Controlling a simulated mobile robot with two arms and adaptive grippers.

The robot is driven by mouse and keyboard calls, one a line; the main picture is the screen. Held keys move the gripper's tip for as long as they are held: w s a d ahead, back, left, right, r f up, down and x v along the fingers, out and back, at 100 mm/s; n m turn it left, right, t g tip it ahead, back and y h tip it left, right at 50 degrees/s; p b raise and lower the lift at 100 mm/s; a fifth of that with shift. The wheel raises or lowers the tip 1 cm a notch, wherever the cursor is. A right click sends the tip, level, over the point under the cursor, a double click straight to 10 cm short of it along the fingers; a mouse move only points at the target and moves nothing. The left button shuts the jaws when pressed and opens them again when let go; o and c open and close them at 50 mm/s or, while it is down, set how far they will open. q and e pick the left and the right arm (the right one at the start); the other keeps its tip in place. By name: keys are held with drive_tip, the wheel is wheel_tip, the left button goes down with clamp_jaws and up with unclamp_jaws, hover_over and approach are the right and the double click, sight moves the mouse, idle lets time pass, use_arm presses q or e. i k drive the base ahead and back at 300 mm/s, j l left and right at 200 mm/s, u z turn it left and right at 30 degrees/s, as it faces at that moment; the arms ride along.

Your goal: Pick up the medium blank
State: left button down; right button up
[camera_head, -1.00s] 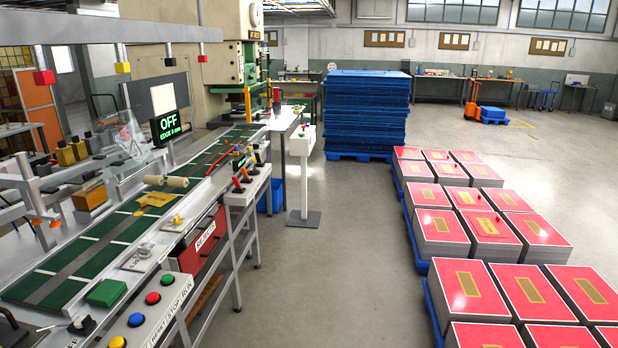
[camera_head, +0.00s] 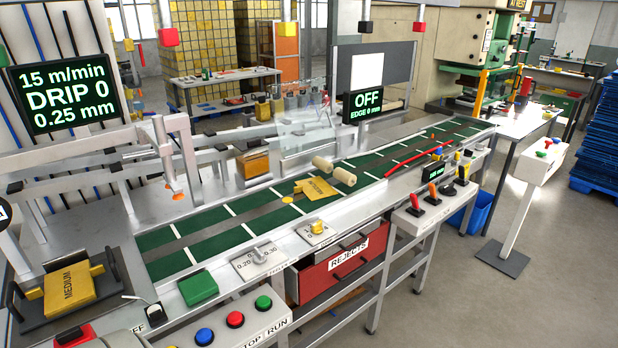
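A yellow stack or block lettered MEDIUM (camera_head: 68,290) sits in a dark holder (camera_head: 38,322) at the lower left. A flat yellow piece (camera_head: 318,189), also with dark lettering that looks like MEDIUM, lies on the green conveyor belt (camera_head: 212,240) near two pale rollers (camera_head: 334,171). I cannot tell whether the yellow stack is one piece or several blanks. Neither of my grippers is in view.
A white frame with orange suction cups (camera_head: 178,192) stands over the belt's near end. A button panel (camera_head: 236,320), a green block (camera_head: 198,287) and a red REJECTS drawer (camera_head: 338,266) line the front edge.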

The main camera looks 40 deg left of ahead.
sight(315, 187)
drive_tip(key=i+u, duration=0.3)
drive_tip(key=u, duration=0.15)
drive_tip(key=i+l+u, duration=0.15)
drive_tip(key=i+u, duration=0.25)
drive_tip(key=i+l+u, duration=0.15)
drive_tip(key=u, duration=0.3)
drive_tip(key=i+l+u, duration=0.25)
drive_tip(key=l+u, duration=0.2)
drive_tip(key=j, duration=0.05)
